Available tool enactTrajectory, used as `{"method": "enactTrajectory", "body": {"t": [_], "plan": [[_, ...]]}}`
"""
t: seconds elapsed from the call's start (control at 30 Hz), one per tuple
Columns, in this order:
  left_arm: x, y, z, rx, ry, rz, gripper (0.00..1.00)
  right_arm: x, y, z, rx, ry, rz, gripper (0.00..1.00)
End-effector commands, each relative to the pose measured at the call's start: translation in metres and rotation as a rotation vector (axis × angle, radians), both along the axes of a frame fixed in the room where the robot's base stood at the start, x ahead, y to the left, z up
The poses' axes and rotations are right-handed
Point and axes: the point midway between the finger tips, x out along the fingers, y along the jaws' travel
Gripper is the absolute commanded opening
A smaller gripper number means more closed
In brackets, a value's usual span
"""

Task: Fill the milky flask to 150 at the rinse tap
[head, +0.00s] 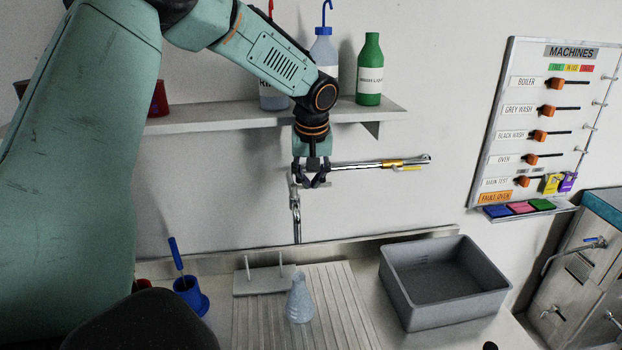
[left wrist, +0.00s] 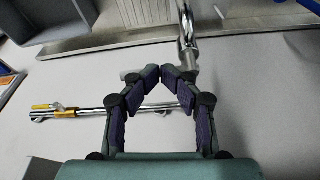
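The milky flask (head: 299,303) stands upright on the ribbed draining board, below and apart from my left gripper; its scale is too small to read. The rinse tap (head: 370,164) is a chrome wall pipe with a brass section and a bent spout hanging down. My left gripper (head: 313,184) is at the spout end of this pipe, above the flask. In the left wrist view its fingertips (left wrist: 163,74) nearly meet in front of the tap pipe (left wrist: 85,111). I see nothing held between them. My right gripper is out of view.
A grey basin (head: 440,312) stands right of the ribbed board (head: 345,310). A peg rack (head: 262,282) is behind the flask, a blue cup with a brush (head: 190,297) to its left. A shelf (head: 225,122) with bottles, including a green one (head: 370,75), runs above the tap.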

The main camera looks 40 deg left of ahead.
Motion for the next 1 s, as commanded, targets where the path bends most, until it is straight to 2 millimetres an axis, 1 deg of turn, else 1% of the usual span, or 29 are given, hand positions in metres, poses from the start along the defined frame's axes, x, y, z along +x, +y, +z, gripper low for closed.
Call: {"method": "enactTrajectory", "body": {"t": [0.27, 0.37, 0.47, 0.8, 0.9, 1.0], "plan": [[0.0, 0.0, 0.001, 0.0, -0.001, 0.0, 0.32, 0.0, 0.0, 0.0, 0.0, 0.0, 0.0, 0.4], [0.0, -0.001, 0.007, 0.001, -0.003, -0.001, 0.32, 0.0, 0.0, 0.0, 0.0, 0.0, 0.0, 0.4], [-0.002, -0.003, 0.02, 0.001, -0.006, -0.001, 0.32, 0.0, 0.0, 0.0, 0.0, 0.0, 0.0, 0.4], [-0.016, -0.017, 0.086, 0.001, -0.006, 0.0, 0.32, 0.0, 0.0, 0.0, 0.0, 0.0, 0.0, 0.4], [-0.019, -0.019, 0.1, 0.001, -0.004, -0.001, 0.32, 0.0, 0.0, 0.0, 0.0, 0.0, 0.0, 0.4], [-0.021, -0.022, 0.11, 0.001, -0.003, 0.0, 0.32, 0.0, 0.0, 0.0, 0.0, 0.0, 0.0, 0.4]]}}
